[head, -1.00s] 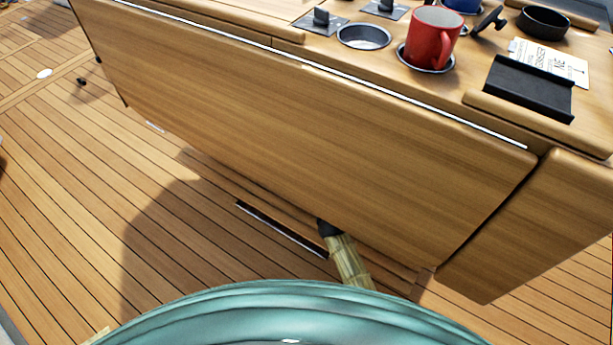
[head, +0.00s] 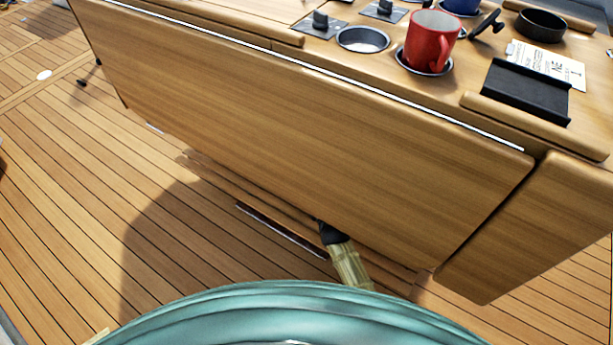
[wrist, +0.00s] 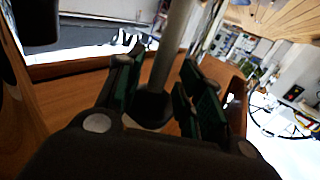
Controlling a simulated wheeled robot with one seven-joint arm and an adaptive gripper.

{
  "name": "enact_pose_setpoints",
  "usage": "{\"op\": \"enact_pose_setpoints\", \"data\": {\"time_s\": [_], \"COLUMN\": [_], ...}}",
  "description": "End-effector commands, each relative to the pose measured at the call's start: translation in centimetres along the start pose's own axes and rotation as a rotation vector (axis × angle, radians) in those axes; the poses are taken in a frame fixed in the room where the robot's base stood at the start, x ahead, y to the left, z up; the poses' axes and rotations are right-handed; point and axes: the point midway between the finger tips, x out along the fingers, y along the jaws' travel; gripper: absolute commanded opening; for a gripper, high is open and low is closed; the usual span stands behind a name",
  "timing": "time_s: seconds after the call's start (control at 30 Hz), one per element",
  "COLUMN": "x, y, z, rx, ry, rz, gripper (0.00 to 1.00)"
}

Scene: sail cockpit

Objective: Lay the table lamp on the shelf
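In the wrist view, my gripper (wrist: 160,72) has its two green-padded fingers spread. A grey upright post (wrist: 176,45) with a wider dark foot (wrist: 151,107) stands between them, slightly tilted in the picture. It may be the table lamp's stem and base; no shade shows. A gap shows between the left finger and the post; contact on the right side is unclear. The foot is close to a brown wooden surface (wrist: 70,100) with a raised edge, which may be the shelf. The head view shows neither my gripper nor a recognisable lamp.
A large wooden table leaf (head: 300,130) hangs across the head view. On the tabletop are a red mug (head: 431,38), a dark bowl (head: 541,23), a black holder (head: 525,90) and a printed card (head: 550,62). The plank deck (head: 70,210) at left is mostly clear.

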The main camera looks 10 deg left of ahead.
Motion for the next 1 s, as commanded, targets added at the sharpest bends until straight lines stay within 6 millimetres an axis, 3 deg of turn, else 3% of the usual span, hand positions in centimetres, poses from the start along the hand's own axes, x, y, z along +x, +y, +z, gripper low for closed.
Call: {"op": "enact_pose_setpoints", "data": {"time_s": [0.3, 0.5, 0.7, 1.0], "x": [-6.0, -8.5, -9.6, -9.6], "y": [0.0, 0.0, 0.0, 0.0], "z": [-0.1, -0.1, -0.1, 0.0], "rx": [0.000, 0.000, 0.000, 0.000], "ry": [-0.002, -0.001, 0.000, 0.000], "rz": [0.000, 0.000, 0.000, 0.000], "gripper": [0.37, 0.37, 0.37, 0.37]}}
